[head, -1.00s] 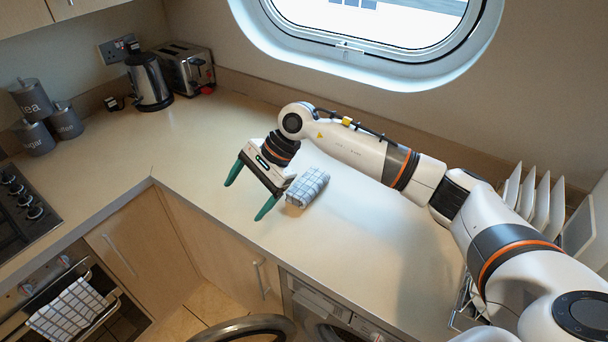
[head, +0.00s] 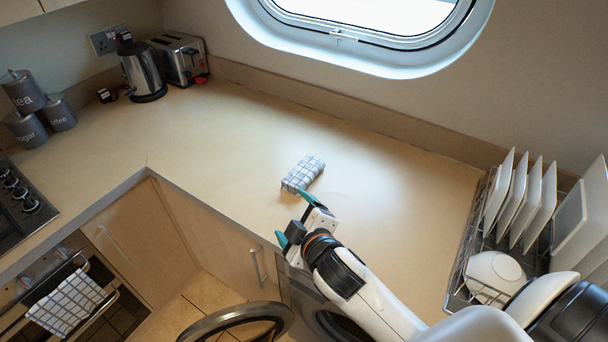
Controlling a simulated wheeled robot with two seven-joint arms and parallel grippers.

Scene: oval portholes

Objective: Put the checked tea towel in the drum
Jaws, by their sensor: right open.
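A checked tea towel (head: 303,173), white with dark lines and folded into a small block, lies on the worktop. My right gripper (head: 295,220) is open and empty at the worktop's front edge, just below the towel in the picture. One teal finger points up at the towel's near end; I cannot tell whether it touches. The washing machine sits under the worktop, with its round door (head: 240,322) swung open at the bottom. Its drum is mostly hidden by the worktop edge and my right arm. My left gripper is out of view.
Another checked cloth (head: 66,304) hangs on the oven handle. A dish rack (head: 470,262) with plates and a bowl stands at the right. A kettle (head: 143,72), toaster (head: 180,60) and canisters (head: 27,130) stand at the back left.

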